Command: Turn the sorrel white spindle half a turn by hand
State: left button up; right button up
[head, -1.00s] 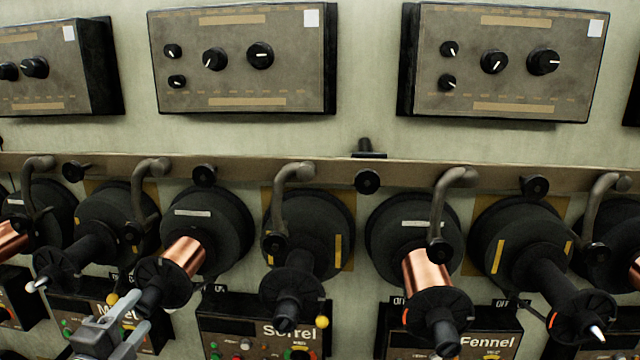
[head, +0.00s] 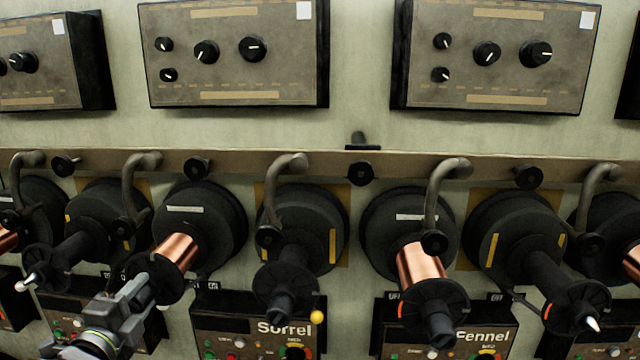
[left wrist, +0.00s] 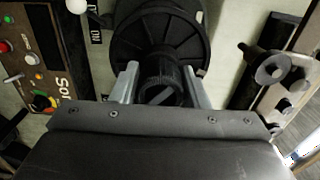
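The Sorrel white spindle (head: 205,225) is the black drum with a white strip, a copper winding and a black end flange, above the left part of the Sorrel panel (head: 255,328). My left gripper (head: 150,290) is at its outer end and hides part of the flange and hub. In the left wrist view, the ribbed black hub (left wrist: 163,82) lies between the two grey fingers of my left gripper (left wrist: 162,88), in front of the spoked flange (left wrist: 155,35). The fingers stand apart, one on each side, with what looks like a thin gap. My right gripper is not in view.
A yellow-marked spindle (head: 300,225) stands close to the right, with a bent crank arm (head: 275,190) before it. A rail (head: 330,163) runs above the spindles. The Sorrel panel also shows in the left wrist view (left wrist: 40,65). Control boxes (head: 235,85) hang higher up.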

pick_arm(q)
jog(key=shift+c, duration=0.8)
jog(key=n, duration=1.2)
jog(key=shift+n, duration=0.3)
jog(key=n, duration=0.3)
jog(key=shift+n, duration=0.3)
jog(key=o, duration=1.1)
jog(key=shift+s, duration=0.1)
